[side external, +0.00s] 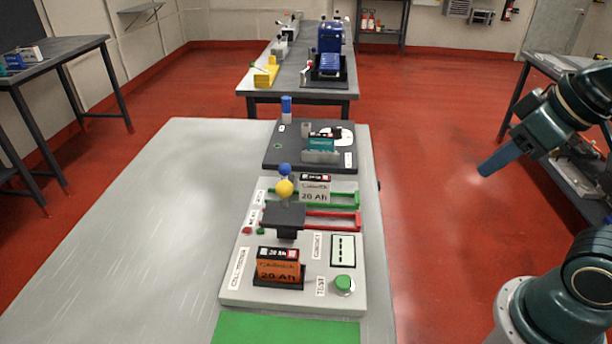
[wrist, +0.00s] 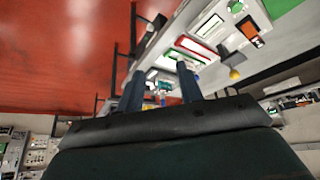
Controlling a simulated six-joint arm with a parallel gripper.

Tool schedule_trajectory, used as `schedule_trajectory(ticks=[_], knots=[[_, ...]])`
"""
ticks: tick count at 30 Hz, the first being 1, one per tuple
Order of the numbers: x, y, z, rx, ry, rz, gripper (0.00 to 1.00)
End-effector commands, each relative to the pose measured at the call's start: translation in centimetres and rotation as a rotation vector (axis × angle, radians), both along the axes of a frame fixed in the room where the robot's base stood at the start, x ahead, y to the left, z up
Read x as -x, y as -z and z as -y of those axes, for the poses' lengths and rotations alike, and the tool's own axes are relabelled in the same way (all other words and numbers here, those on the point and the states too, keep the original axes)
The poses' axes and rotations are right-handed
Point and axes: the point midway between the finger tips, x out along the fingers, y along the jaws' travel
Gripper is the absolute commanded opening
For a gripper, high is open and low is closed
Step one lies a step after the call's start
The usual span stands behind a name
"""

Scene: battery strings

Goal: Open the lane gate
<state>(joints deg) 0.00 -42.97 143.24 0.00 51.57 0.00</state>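I cannot tell for sure which part is the lane gate. On the white board (side external: 235,285), a green rail (side external: 345,197) and a red rail (side external: 335,222) run side by side. A dark block (side external: 284,216) with a yellow ball knob (side external: 284,188) stands at their left part and hides some of them. A blue ball knob (side external: 285,169) shows just behind it. The yellow knob also shows in the wrist view (wrist: 234,74). My gripper (side external: 482,173) is in the air right of the table, away from the board. Its two fingers are apart and empty in the wrist view (wrist: 160,70).
An orange battery (side external: 278,265) sits in a dark holder near the green button (side external: 343,283). A grey battery (side external: 314,188) lies by the green rail. A dark plate (side external: 285,150) with a teal battery (side external: 320,143) is behind. The left of the table (side external: 180,210) is clear.

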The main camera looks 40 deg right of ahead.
Motion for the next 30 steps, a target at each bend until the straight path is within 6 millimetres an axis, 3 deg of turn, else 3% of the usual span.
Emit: schedule_trajectory(ticks=[2, 5, 14, 20, 30], knots=[[0.0, 0.0, 0.0, 0.000, 0.000, 0.000, 0.36], [0.0, 0.0, 0.0, 0.000, 0.001, 0.000, 0.50], [-2.0, -1.3, -0.5, -0.030, 0.025, -0.022, 0.50], [-5.4, -3.2, -1.3, -0.079, 0.069, -0.059, 0.50], [-12.8, -5.3, -3.0, -0.165, 0.164, -0.137, 0.50]])
